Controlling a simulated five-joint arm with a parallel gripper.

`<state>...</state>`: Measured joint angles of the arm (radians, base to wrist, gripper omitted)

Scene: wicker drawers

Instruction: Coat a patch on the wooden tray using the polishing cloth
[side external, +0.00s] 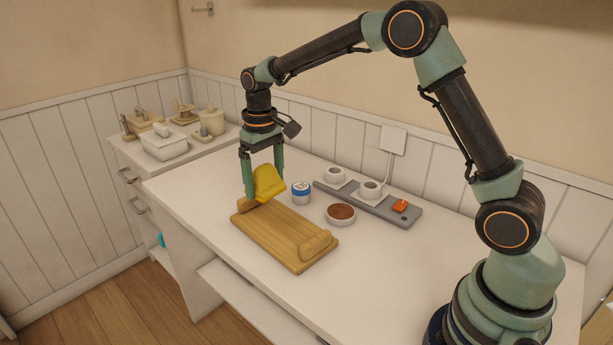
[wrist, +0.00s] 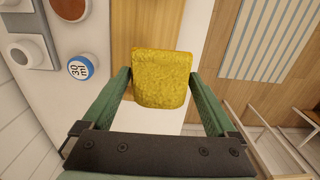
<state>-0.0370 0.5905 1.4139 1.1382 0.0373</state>
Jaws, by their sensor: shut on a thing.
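The polishing cloth is a yellow, textured pad (side external: 268,183); it also shows in the wrist view (wrist: 162,79). My gripper (side external: 264,187) is shut on the cloth, with one green finger on each side of it, also seen in the wrist view (wrist: 160,88). The wooden tray (side external: 280,236) lies on the white worktop, with a raised block at each end. The cloth is over the far left end of the tray, tilted. I cannot tell whether it touches the tray. In the wrist view the tray (wrist: 160,28) is partly hidden behind the cloth.
A blue-lidded jar (side external: 301,192) and a round dish of brown material (side external: 341,214) stand right of the tray. A side cabinet at the back left holds a white box (side external: 165,145). The worktop (side external: 210,205) is clear left of the tray.

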